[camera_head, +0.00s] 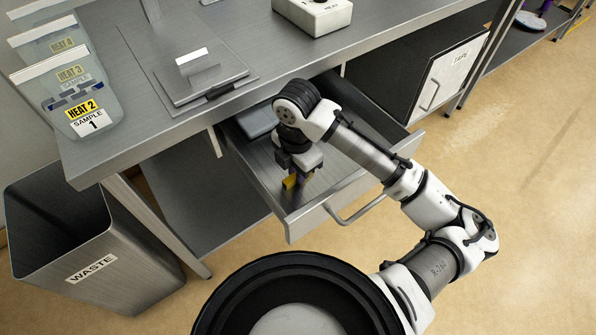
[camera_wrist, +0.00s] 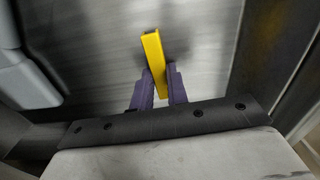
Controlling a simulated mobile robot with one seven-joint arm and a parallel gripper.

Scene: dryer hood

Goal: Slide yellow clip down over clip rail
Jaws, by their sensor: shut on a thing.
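The yellow clip (camera_head: 289,182) is a small bar between the fingers of my gripper (camera_head: 294,177), inside the open drawer (camera_head: 335,205). In the wrist view the dark purple fingers (camera_wrist: 157,90) are shut on the clip (camera_wrist: 154,55), which sticks out past their tips, slightly tilted, over the drawer's metal floor. I cannot tell whether it touches the floor. No part is clearly recognisable as the clip rail; a raised metal piece with a pale top strip (camera_head: 192,57) stands on a square plate (camera_head: 205,85) on the bench.
A grey-blue object (camera_head: 257,120) lies in the drawer, left of my gripper. Clear pouches (camera_head: 80,105), one labelled HEAT 2, hang or stand at the bench's left end. A waste bin (camera_head: 90,245) is below. A white HEAT box (camera_head: 313,14) sits farther back on the bench.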

